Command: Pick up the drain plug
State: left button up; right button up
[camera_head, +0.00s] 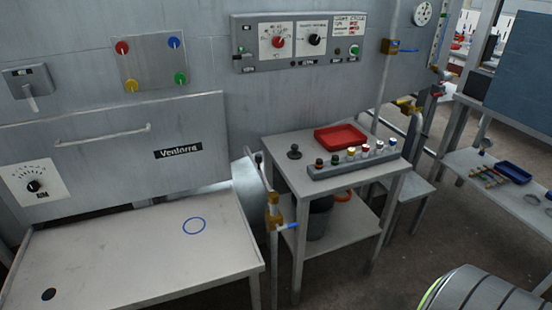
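A small dark knobbed piece (294,152), which looks like the drain plug, stands upright on the back left of the small grey table (284,171). It is apart from the rack and the red tray, and nothing covers it. A dark round spot, perhaps a drain hole (48,294), shows at the front left of the pale bench (130,250). Neither of my grippers is in view.
A rack (340,171) of several colour-capped vials and a red tray (340,137) share the small table. A pipe with a brass and blue valve (274,212) rises between bench and table. A grey ribbed cylinder (490,295) is at the lower right.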

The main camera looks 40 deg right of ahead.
aim_at(293, 154)
jog(key=z, duration=1.05)
jog(key=k, duration=0.05)
